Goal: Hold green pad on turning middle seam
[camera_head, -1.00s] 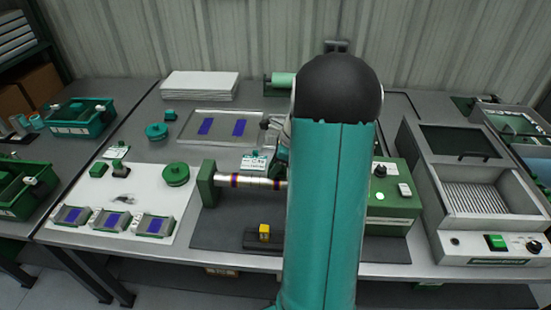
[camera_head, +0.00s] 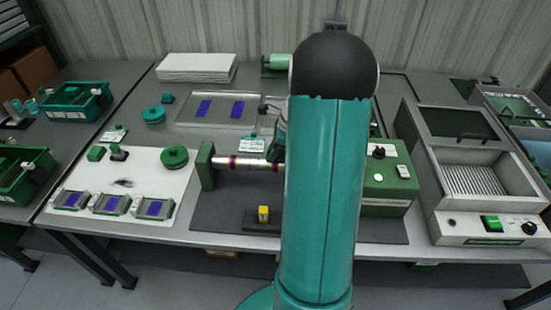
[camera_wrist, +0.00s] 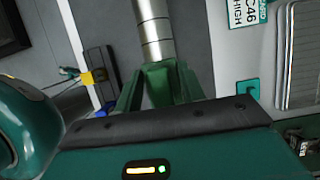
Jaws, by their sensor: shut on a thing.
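A silver tube (camera_head: 255,164) with dark and coloured seam bands lies level between a green end block (camera_head: 205,165) and a green machine box (camera_head: 385,185). In the wrist view the tube (camera_wrist: 152,25) shows thin dark rings and runs down to my gripper (camera_wrist: 158,68). The gripper is shut on a dark green piece (camera_wrist: 160,85), which looks like the green pad, at the tube. Whether the pad touches the middle seam, or the tube is turning, I cannot tell. In the head view my arm hides the gripper and the tube's right part.
A yellow block (camera_head: 263,214) stands in front of the tube on the dark mat (camera_head: 225,222). A white board (camera_head: 68,177) with green parts and three small trays lies left. A clear tray (camera_head: 222,112) is behind, and a grey machine (camera_head: 475,225) stands right.

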